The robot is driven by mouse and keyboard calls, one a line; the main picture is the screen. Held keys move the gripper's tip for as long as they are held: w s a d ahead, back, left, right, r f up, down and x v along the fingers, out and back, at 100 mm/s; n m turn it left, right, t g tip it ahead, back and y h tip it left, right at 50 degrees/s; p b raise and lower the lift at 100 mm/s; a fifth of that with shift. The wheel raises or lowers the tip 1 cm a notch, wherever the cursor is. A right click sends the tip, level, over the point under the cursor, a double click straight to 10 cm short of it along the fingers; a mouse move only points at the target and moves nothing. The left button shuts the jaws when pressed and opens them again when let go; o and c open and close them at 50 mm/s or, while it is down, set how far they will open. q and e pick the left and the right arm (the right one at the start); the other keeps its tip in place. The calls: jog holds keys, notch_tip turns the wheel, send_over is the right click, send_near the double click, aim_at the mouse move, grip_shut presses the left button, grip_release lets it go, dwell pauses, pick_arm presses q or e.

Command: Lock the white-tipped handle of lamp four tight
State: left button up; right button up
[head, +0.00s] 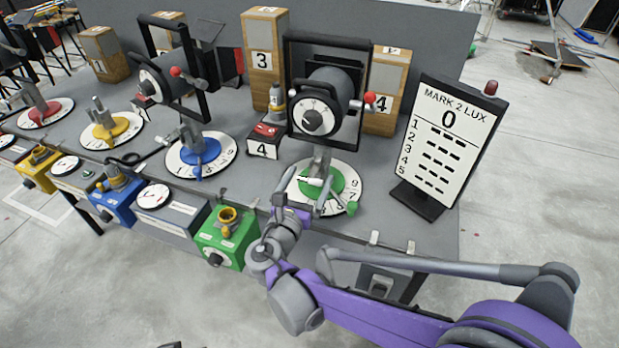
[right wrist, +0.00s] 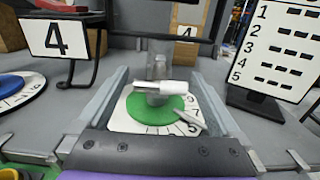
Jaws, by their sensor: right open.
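Lamp four (head: 326,104) stands on the bench with a black frame, a white dial on its front and a red-tipped handle at its right side. Its green base (head: 343,184) sits on a white numbered dial plate (head: 299,196). The white-tipped handle (right wrist: 152,87) lies roughly level across the post above the green base in the right wrist view. My right gripper (head: 307,196) is open, with its fingers reaching either side of the green base and handle. In the right wrist view no contact with the handle shows. My left gripper is not in view.
A sign reading MARK 2 LUX (head: 446,138) stands right of lamp four. A card marked 4 (head: 264,149) stands to its left. A green box (head: 228,240) is at the bench's front edge. More lamps on blue, yellow and red bases run left.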

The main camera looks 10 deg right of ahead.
jog(key=shift+w+d, duration=0.15)
jog(key=shift+w, duration=0.1)
jog(key=c, duration=1.3)
